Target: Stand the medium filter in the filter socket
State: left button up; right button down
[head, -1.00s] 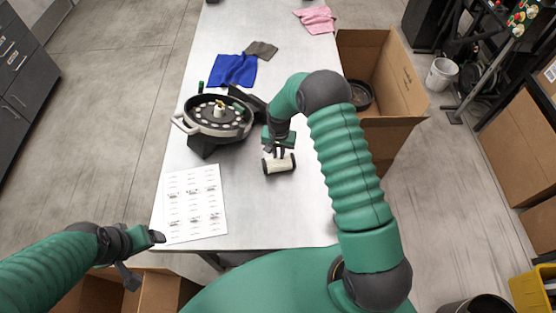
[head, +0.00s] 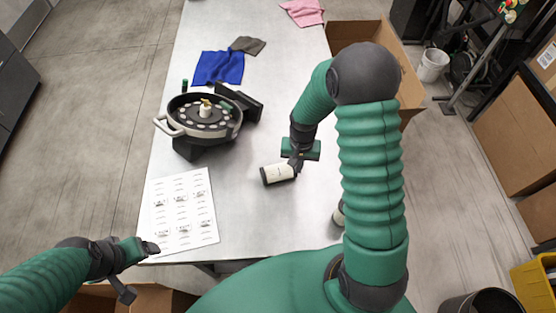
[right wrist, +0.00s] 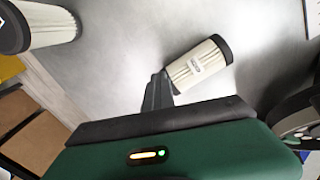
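A cream pleated filter with dark end caps (head: 278,173) lies on its side on the table; it also shows in the right wrist view (right wrist: 198,66). I cannot tell its size class for certain. My right gripper (head: 297,163) is at its right end; in the right wrist view its fingers (right wrist: 157,90) look together beside the filter's near end, with no filter visible between them. Another filter (right wrist: 40,27) shows at the wrist view's upper left and is mostly hidden by my arm in the head view. My left gripper (head: 138,270) is open and empty off the table's front-left corner. I cannot make out the filter socket.
The round seed meter (head: 205,122) stands at the table's left, with a dark block (head: 240,103) beside it. A printed sheet (head: 181,213) lies front left. Blue (head: 218,68), grey (head: 248,45) and pink (head: 303,12) cloths lie farther back. The table's centre is clear.

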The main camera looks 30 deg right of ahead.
jog(key=s+d, duration=0.1)
jog(key=s, duration=0.1)
jog(key=s+d, duration=0.1)
jog(key=s, duration=0.1)
jog(key=shift+d+r+b, duration=0.15)
jog(key=shift+d+b, duration=0.2)
jog(key=c, duration=2.2)
grip_release()
jog(key=shift+s+a, duration=0.1)
jog(key=c, duration=1.9)
grip_release()
jog(key=o, duration=1)
jog(key=shift+c, duration=0.2)
jog(key=o, duration=0.5)
